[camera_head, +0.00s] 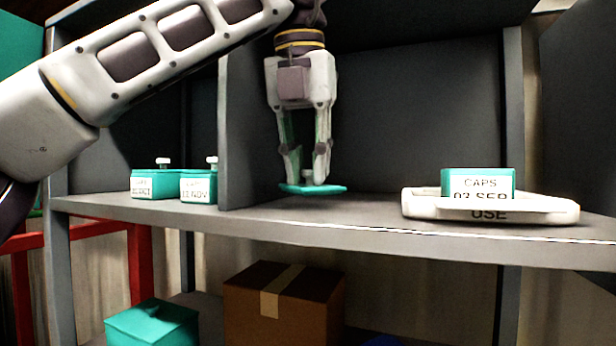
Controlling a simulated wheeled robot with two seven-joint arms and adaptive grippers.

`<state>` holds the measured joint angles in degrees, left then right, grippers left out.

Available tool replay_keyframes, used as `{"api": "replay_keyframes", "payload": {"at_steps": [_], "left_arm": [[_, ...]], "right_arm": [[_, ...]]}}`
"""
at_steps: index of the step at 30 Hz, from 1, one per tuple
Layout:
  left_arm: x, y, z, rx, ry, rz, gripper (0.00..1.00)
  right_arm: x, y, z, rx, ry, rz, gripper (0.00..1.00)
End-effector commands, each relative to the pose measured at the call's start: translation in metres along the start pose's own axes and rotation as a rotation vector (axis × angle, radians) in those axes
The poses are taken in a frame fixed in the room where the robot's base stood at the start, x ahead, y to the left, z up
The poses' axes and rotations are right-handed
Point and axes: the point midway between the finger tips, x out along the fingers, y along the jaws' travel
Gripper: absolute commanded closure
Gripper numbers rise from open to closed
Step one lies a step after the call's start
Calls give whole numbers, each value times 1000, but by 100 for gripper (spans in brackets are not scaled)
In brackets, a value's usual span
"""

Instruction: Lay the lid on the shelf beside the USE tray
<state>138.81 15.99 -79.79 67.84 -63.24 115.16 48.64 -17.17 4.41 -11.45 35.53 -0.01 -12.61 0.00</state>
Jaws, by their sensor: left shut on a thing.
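The lid (330,189) is a flat teal plate. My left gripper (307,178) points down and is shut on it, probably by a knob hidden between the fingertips. The lid is level, just above or touching the grey shelf (340,215); I cannot tell which. It is left of the white USE tray (420,206), with bare shelf between them. In the tray sits a teal box (478,181) labelled "CAPS 03 SEP", with no lid knob showing on it. My right gripper is not in view.
Left of a grey upright divider (238,135) stand two teal boxes with knobbed lids, a left one (154,184) and a right one (199,187). Below are a cardboard box (284,305) and a teal box (152,327). A red frame (140,265) stands at left.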

Motion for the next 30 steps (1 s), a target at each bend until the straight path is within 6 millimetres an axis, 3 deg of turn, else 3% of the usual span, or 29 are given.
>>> {"api": "replay_keyframes", "payload": {"at_steps": [9, 25, 26, 30], "left_arm": [[19, 0, -6, 1, 1, -1, 100], [23, 0, -7, 0, -1, -1, 100], [23, 0, -7, 0, -1, -1, 75], [22, 0, -7, 0, -1, -1, 57]], "right_arm": [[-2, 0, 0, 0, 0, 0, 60], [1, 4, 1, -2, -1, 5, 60], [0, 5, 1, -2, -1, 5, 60], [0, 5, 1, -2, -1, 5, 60]]}}
